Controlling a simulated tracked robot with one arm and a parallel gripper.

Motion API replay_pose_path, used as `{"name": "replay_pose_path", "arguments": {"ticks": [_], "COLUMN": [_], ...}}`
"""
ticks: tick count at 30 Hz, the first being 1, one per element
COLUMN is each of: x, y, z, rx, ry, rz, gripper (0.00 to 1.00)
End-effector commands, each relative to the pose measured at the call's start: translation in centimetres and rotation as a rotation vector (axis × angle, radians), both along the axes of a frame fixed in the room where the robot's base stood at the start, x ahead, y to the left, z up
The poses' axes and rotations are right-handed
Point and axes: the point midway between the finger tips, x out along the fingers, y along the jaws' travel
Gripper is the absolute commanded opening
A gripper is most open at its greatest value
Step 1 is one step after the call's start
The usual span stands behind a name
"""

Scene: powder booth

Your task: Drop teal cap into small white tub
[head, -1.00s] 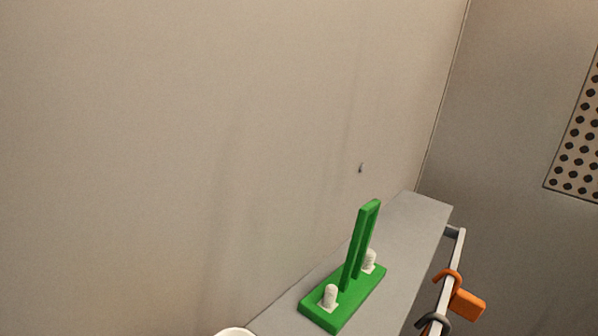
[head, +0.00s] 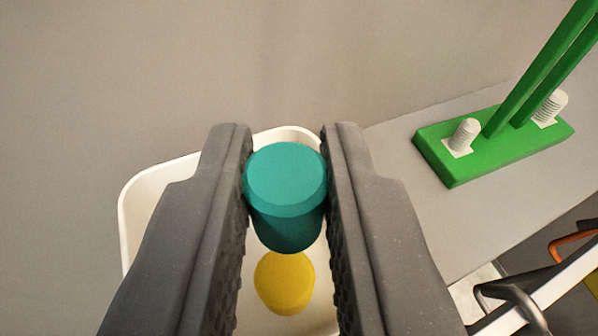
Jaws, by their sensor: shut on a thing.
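The teal cap (head: 286,195) is a short cylinder held between the two dark ridged fingers of my gripper (head: 287,180). My gripper is shut on it, with a finger against each side. The small white tub (head: 135,215) is below and behind the fingers, and the cap appears over its opening. A yellow cap-like piece (head: 285,283) lies inside the tub. The fingers hide much of the tub's sides, and its near edge is out of view.
A green stand (head: 480,150) with white threaded posts and upright bars is on the grey shelf (head: 425,205) to the right. A rail with hooks (head: 520,300) runs along the shelf's front edge. A plain wall rises behind.

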Motion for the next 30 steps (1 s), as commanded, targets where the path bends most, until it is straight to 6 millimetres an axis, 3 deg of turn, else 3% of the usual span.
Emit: {"name": "replay_pose_path", "arguments": {"ticks": [1, 6, 16, 17, 19, 30], "x": [0.0, 0.0, 0.0, 0.0, 0.0, -0.3], "y": [0.0, 0.0, -0.1, -0.1, -0.1, -0.2], "z": [-1.0, -2.3, -2.5, -2.5, -2.5, -2.4], "rx": [0.0, 0.0, 0.001, 0.0, 0.0, 0.0], "ry": [0.001, -0.001, -0.002, -0.002, -0.002, -0.003], "rz": [0.0, -0.001, -0.001, -0.002, -0.002, -0.003], "gripper": [0.0, 0.0, 0.0, 0.23, 0.43, 0.43]}}
